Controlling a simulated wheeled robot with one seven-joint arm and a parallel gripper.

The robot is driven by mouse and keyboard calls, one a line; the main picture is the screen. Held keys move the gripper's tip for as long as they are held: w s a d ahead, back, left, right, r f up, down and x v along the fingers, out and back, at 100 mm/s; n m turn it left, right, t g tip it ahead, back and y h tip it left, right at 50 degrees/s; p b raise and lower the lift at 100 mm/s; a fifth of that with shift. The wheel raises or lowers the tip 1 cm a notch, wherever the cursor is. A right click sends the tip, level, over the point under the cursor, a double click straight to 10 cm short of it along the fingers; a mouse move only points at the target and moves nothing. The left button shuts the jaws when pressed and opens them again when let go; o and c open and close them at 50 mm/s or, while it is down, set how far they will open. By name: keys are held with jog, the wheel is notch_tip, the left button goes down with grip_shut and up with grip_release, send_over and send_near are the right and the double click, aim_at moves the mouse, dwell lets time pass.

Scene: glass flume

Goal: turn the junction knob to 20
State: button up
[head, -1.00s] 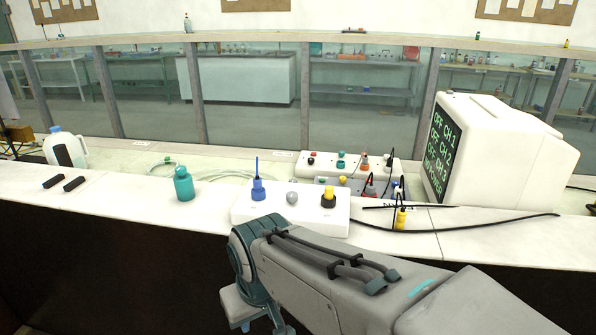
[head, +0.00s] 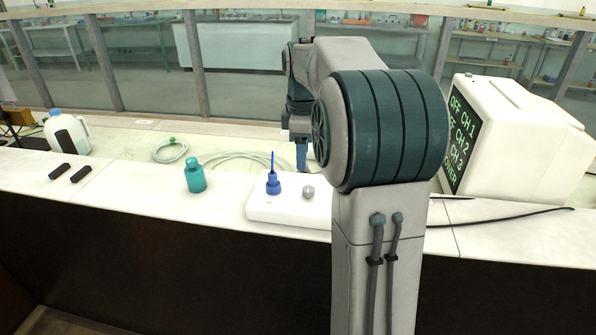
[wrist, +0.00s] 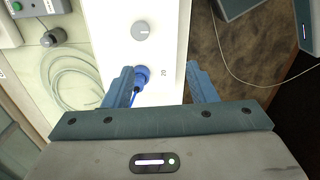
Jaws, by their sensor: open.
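A white box (head: 261,210) on the bench carries a blue knob (head: 273,186) with a thin upright blue rod and a round grey knob (head: 308,192). In the wrist view the grey knob (wrist: 142,30) has a pale pointer line, and the blue knob (wrist: 141,75) lies nearer my gripper. I cannot tell which knob is the junction knob. My gripper (wrist: 159,66) is open above the box, with the blue knob showing between its fingers, nearer the left one. My arm hides the box's right end.
A teal bottle (head: 195,175) stands left of the box, with coiled tubing (head: 170,151) behind it. A white monitor (head: 515,140) stands at right. Glass panes stand behind.

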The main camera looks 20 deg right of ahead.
aim_at(308, 189)
jog(key=w+d+n, duration=0.2)
jog(key=w+d, duration=0.1)
notch_tip(308, 189, down, 13)
jog(key=shift+s+d+p, duration=0.1)
jog(key=shift+d+p, duration=0.05)
jog(key=shift+p, duration=0.65)
jog(key=c, duration=1)
